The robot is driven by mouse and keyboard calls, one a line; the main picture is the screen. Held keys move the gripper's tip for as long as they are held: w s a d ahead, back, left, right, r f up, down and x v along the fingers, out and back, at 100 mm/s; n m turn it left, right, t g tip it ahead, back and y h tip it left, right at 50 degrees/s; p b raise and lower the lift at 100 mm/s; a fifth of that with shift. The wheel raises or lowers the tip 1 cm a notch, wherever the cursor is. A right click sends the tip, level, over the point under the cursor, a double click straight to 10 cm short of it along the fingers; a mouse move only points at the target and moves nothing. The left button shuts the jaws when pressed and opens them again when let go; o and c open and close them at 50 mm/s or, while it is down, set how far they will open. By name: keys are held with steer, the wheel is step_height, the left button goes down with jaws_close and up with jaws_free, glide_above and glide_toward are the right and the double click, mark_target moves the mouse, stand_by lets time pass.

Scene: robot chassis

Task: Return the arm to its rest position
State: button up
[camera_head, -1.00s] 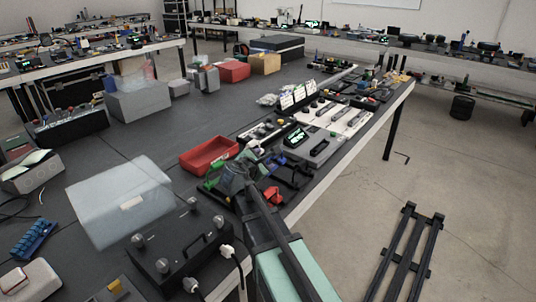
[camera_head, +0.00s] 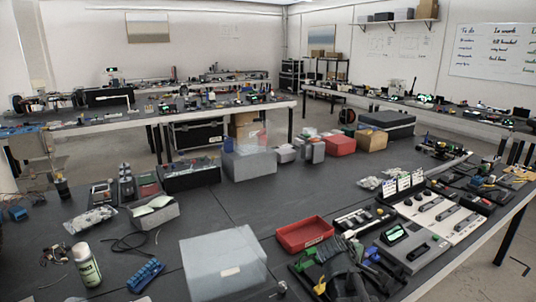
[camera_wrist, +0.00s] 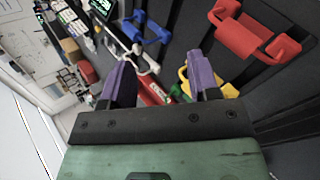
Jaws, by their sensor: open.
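My gripper (camera_wrist: 162,82) shows in the wrist view with its two purple fingers spread apart. It is open, with nothing clasped between the fingers. A red handle (camera_wrist: 256,36), a blue handle (camera_wrist: 146,28) and a yellow handle (camera_wrist: 207,86) on dark blocks lie beyond it in that view. In the head view, dark parts with coloured handles stand at the bottom right of centre; I cannot make out my gripper there.
On the dark table in the head view are an open red bin (camera_head: 305,236), a translucent box (camera_head: 222,266) and a grey device with a green screen (camera_head: 414,250). A spray can (camera_head: 87,266) stands at left. Table between the translucent box and grey box (camera_head: 250,163) is mostly clear.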

steer(key=s+a+r+m+g+y+p, duration=0.5)
steer(key=s+a+r+m+p, duration=0.5)
steer(key=s+r+p, duration=0.4)
steer(key=a+y, duration=0.1)
steer(key=y, duration=0.1)
steer(key=shift+r+y+p, duration=0.25)
steer(key=shift+y+p, duration=0.15)
